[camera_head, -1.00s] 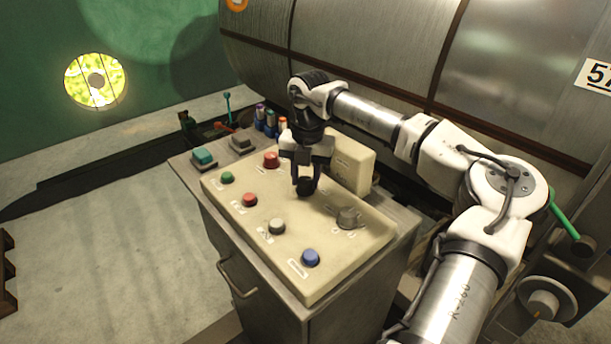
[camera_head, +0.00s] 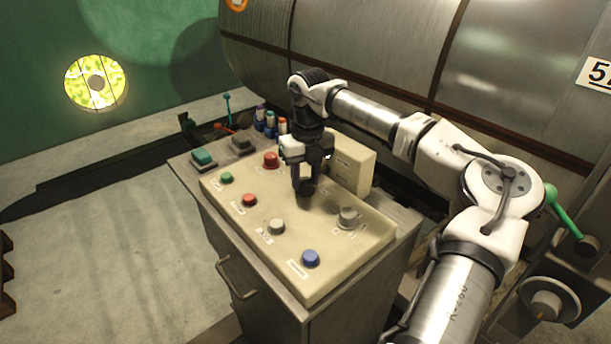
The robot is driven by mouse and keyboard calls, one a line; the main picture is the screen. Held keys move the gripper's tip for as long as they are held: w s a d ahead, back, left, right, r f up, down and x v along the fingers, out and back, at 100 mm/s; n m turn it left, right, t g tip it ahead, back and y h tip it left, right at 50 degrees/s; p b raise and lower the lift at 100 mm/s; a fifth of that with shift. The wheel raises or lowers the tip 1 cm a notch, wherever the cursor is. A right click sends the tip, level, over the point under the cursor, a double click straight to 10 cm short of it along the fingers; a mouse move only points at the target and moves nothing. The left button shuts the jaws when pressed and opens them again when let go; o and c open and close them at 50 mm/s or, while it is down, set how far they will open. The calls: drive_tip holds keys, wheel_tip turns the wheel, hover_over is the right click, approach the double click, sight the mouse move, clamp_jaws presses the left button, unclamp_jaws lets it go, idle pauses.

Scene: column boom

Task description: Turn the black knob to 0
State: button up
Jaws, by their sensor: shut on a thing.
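The black knob (camera_head: 305,200) sits on the sloped cream control panel (camera_head: 330,268), near its middle. My gripper (camera_head: 305,188) points down from above and is shut on the black knob, with its fingers on either side of it. The fingers hide much of the knob, so its pointer and the 0 mark cannot be made out.
Around the knob stand a grey knob (camera_head: 348,216), a blue button (camera_head: 310,258), a white button (camera_head: 276,227), red buttons (camera_head: 249,200) and a green button (camera_head: 227,178). A cream box (camera_head: 352,168) rises close behind my gripper. A large metal tank (camera_head: 375,60) fills the back.

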sight(307, 180)
drive_tip(key=shift+r+n, duration=0.1)
drive_tip(key=shift+n, duration=0.2)
drive_tip(key=o, duration=1)
drive_tip(key=r, duration=0.7)
drive_tip(key=r+b, duration=0.1)
drive_tip(key=r, duration=0.5)
drive_tip(key=shift+w+d+r, duration=0.15)
drive_tip(key=shift+d+r, duration=0.05)
drive_tip(key=shift+r, duration=0.2)
drive_tip(key=shift+f, duration=0.1)
